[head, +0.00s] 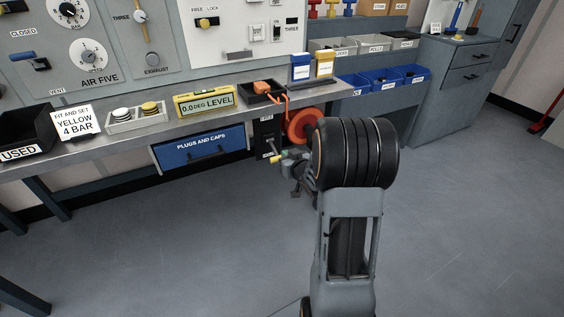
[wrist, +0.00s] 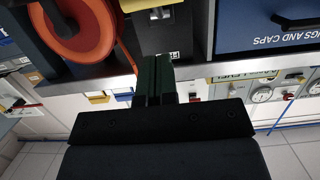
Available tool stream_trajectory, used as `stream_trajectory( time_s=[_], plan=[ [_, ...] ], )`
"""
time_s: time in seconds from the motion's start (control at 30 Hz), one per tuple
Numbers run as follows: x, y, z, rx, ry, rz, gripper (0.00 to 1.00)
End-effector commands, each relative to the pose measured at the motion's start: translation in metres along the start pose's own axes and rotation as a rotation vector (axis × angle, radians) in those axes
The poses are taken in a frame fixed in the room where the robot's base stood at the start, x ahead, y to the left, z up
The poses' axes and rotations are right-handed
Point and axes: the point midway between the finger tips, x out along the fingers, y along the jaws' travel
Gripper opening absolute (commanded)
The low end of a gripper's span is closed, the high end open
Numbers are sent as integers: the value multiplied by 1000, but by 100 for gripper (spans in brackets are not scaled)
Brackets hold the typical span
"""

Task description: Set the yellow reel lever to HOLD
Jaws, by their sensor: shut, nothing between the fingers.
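The yellow reel lever (head: 276,159) shows its tip low on the black reel panel (head: 266,133), under the bench edge. A pale yellow part at the top of the wrist view (wrist: 134,4) looks like the same lever. The orange hose reel (head: 302,128) is just right of the panel and shows large in the wrist view (wrist: 82,32). My gripper (head: 287,156) is beside the lever tip, partly hidden by my arm. In the wrist view its dark fingers (wrist: 156,66) are together and empty, over the black panel. I cannot tell whether they touch the lever. The panel's label words are unreadable.
The blue PLUGS AND CAPS drawer (head: 202,147) is left of the panel. The bench (head: 150,127) above carries a level (head: 205,101), a dark tray (head: 262,98) with an orange tool, and a tray of discs (head: 137,119). Open floor lies in front.

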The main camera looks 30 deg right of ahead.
Motion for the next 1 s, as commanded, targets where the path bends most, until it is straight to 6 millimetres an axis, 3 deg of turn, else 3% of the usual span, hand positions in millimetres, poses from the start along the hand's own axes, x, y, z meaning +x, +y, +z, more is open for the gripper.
stream_trajectory(
  time_s=[0.1,0.33,1.0],
  plan=[
    [20,-1,4,0,-1,-2,0],
    [38,0,23,-1,-1,-1,0],
    [46,0,34,-1,-1,0,0]
  ],
)
